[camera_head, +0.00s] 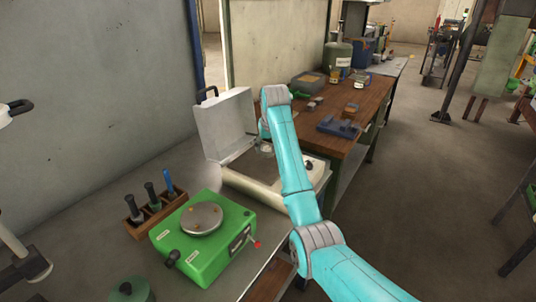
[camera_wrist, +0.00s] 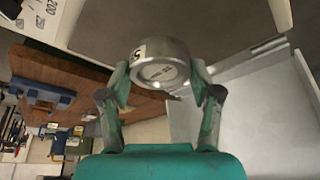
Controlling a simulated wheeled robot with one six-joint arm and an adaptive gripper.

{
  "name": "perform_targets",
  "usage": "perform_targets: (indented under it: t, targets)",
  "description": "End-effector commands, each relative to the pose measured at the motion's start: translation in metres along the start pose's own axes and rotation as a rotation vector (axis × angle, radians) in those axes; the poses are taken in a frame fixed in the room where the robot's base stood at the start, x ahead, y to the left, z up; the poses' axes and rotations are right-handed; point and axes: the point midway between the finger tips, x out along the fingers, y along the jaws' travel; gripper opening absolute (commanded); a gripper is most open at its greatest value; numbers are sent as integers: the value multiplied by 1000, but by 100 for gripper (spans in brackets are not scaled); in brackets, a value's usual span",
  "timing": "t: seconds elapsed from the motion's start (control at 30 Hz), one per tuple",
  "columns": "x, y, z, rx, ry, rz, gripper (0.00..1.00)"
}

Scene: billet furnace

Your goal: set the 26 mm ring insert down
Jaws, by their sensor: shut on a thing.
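The ring insert (camera_wrist: 160,68) is a short, round silver metal piece with a marked end face and a light label on its side. In the wrist view, both fingers of my gripper (camera_wrist: 162,82) are shut on it from either side. In the head view my gripper (camera_head: 264,149) is small and partly hidden by my arm, over the cream case with a raised lid (camera_head: 230,124). In the wrist view a flat grey-brown surface (camera_wrist: 215,22) lies behind the insert. I cannot tell whether the insert touches it.
A green device (camera_head: 232,238) with a round metal plate (camera_head: 202,218) stands on the near bench, beside a wooden rack (camera_head: 138,215) of dark- and blue-handled tools. Behind the case, a wooden bench (camera_head: 372,98) holds a blue block (camera_head: 338,127) and other items. Open floor (camera_head: 425,185) lies right.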

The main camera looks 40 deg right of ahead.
Motion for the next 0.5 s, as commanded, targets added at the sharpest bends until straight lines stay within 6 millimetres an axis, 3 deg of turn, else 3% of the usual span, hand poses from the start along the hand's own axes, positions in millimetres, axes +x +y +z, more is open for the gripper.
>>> perform_targets:
  t: [0.23,0.5]
  targets:
    - [27,0,11,0,0,0,2]
    - [28,0,11,0,2,0,2]
